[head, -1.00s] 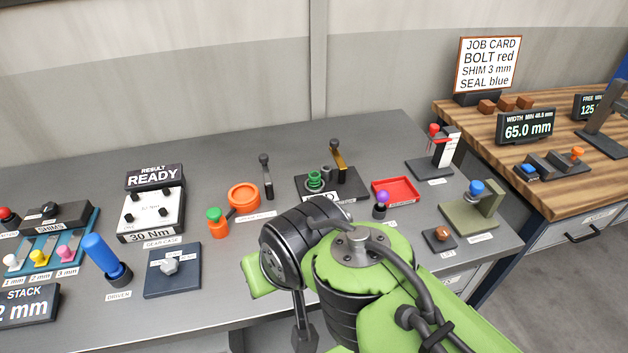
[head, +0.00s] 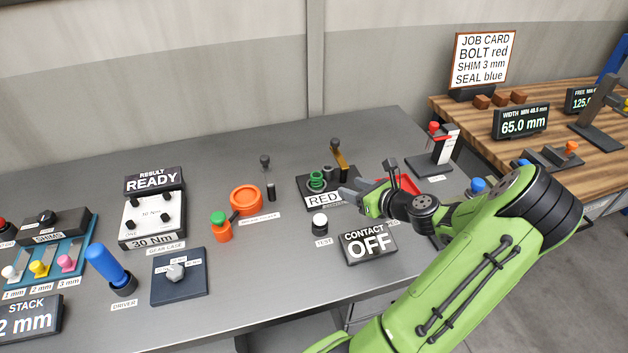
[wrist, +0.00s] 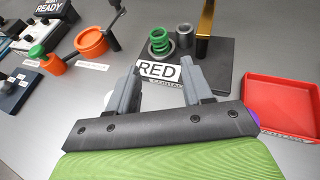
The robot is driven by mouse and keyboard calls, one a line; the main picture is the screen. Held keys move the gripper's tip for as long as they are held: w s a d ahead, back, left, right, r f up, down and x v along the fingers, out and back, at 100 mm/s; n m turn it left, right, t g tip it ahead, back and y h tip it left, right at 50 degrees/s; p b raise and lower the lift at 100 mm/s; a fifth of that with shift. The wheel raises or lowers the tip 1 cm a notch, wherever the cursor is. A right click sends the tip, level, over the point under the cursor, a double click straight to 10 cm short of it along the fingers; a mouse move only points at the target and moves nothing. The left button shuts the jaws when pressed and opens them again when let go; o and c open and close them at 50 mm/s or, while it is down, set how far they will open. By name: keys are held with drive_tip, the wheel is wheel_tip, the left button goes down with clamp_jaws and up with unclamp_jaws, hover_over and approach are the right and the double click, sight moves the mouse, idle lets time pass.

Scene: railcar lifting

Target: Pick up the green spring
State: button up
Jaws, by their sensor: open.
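The green spring (head: 317,179) stands upright on a dark plate at the back middle of the grey bench. In the wrist view the green spring (wrist: 160,43) is ahead of my fingers, beside a grey ring-like part (wrist: 184,36). My gripper (head: 350,194) is to the right of the spring in the head view and apart from it. In the wrist view my gripper (wrist: 161,68) is open, with nothing between its two grey fingers.
A red tray (wrist: 284,101) lies to the right. An orange ring (head: 246,199) stands to the left. A CONTACT OFF display (head: 369,243) sits in front.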

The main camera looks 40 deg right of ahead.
drive_tip(key=b, duration=0.1)
approach(319, 176)
drive_tip(key=x, duration=0.3)
drive_tip(key=shift+w+f, duration=0.15)
drive_tip(key=shift+f, duration=0.25)
drive_tip(key=b+x, duration=0.1)
drive_tip(key=x, duration=0.5)
drive_tip(key=shift+w+r, duration=0.1)
drive_tip(key=shift+w, duration=0.05)
drive_tip(key=shift+a+r, duration=0.1)
drive_tip(key=shift+c, duration=0.6)
drive_tip(key=c, duration=0.8)
drive_tip(key=shift+r, duration=0.1)
